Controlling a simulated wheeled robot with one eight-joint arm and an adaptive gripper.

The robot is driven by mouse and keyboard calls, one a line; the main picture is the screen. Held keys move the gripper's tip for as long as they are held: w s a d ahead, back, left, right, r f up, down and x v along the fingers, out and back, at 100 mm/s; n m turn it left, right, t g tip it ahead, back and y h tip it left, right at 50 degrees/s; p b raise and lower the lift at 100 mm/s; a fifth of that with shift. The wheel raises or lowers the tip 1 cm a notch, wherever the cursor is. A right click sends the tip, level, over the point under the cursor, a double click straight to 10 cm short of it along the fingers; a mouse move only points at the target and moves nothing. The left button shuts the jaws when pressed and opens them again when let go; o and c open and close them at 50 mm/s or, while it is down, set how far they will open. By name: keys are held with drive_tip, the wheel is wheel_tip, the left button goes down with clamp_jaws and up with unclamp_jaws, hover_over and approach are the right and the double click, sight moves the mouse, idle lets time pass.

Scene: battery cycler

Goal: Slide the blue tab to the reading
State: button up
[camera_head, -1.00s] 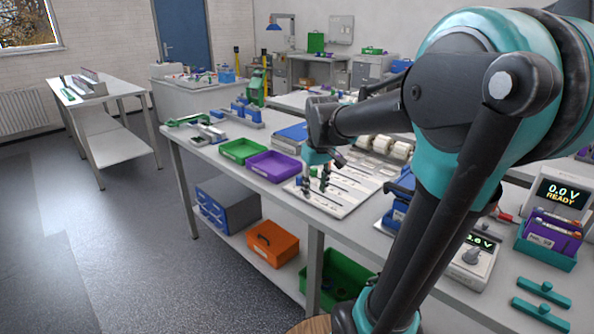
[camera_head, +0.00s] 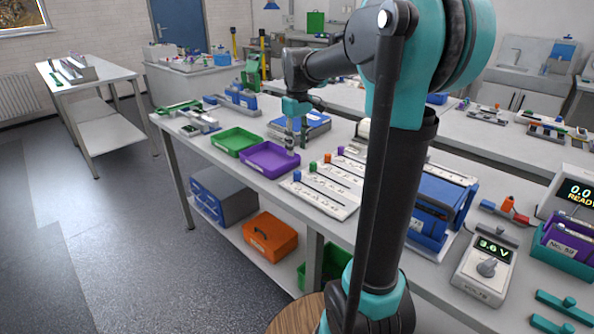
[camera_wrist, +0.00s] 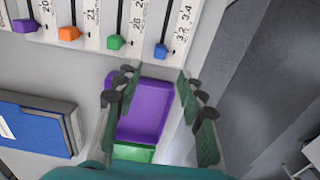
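The blue tab (camera_head: 297,176) is at the near-left end of its slot on the white slider board (camera_head: 322,205). In the wrist view the blue tab (camera_wrist: 161,50) sits at the lower end of its slot, beside a scale marked 3.2 and 3.4. My gripper (camera_head: 291,148) is over the purple tray's right side, left of the board. In the wrist view my gripper's fingers (camera_wrist: 156,75) are spread with nothing between them, short of the blue tab. A meter (camera_head: 487,265) at right has a green display that appears to read 3.6 V.
Green (camera_head: 313,167), orange (camera_head: 327,158) and purple (camera_head: 340,150) tabs line the same board. A purple tray (camera_head: 270,172) and a green tray (camera_head: 235,153) are left of it. A blue case (camera_wrist: 35,128) also shows in the wrist view. My arm hides part of the board.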

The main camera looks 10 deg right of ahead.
sight(297, 172)
wheel_tip(297, 172, down, 10)
drive_tip(key=shift+r, duration=0.15)
idle(0.3)
clamp_jaws()
